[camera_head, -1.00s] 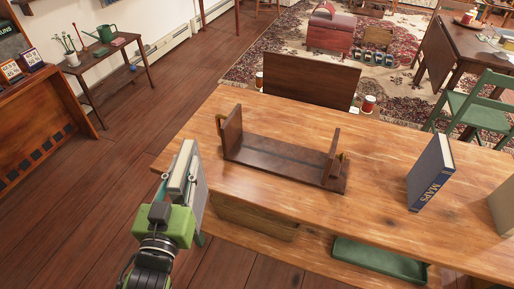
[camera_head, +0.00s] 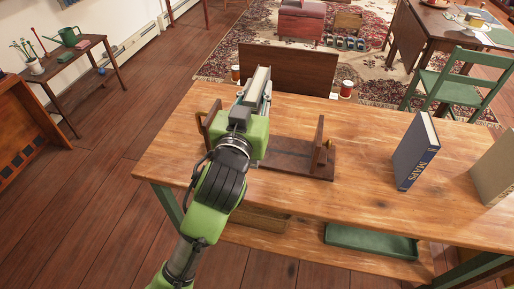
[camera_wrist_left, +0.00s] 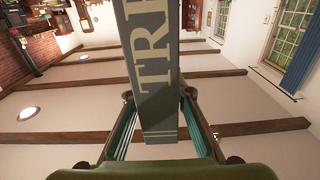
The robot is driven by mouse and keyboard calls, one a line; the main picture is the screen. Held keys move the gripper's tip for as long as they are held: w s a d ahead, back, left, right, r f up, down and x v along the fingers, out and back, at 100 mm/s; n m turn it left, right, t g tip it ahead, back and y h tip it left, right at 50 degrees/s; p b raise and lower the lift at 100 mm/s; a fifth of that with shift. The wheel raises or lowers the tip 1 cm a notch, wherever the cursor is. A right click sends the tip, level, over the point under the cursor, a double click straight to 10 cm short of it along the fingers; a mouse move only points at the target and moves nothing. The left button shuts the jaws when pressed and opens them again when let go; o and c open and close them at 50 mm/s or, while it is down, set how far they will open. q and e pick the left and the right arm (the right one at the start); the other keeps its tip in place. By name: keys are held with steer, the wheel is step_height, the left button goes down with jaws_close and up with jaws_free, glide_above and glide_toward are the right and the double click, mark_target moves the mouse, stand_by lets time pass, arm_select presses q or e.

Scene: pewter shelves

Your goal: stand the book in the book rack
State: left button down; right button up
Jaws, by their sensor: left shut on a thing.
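My left gripper (camera_head: 256,94) is shut on a grey-green book (camera_wrist_left: 157,75), whose spine with pale letters fills the middle of the left wrist view. In the head view the book's pale page edge (camera_head: 258,78) shows between the fingers. The brown wooden book rack (camera_head: 300,158) lies on the wooden table, with an upright end at its left and another at its right (camera_head: 319,140). My right gripper is not in view.
A blue book marked MAPS (camera_head: 415,153) stands on the table (camera_head: 360,205) right of the rack. A greyish book (camera_head: 492,170) stands at the right edge. A dark wooden panel (camera_head: 290,68) rises behind the table, near two small jars.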

arm_select(q)
steer(key=shift+w+d+r, duration=0.2)
steer(key=shift+d+r, duration=0.3)
steer(key=shift+d, duration=0.05)
steer(key=w+a+f, duration=0.5)
steer(key=w+f, duration=0.7)
steer(key=f, duration=0.1)
steer(key=shift+w, duration=0.4)
steer(key=c, duration=1.8)
jaws_free()
steer(key=shift+a+f, duration=0.1)
steer(key=shift+f, duration=0.1)
steer(key=shift+r, duration=0.1)
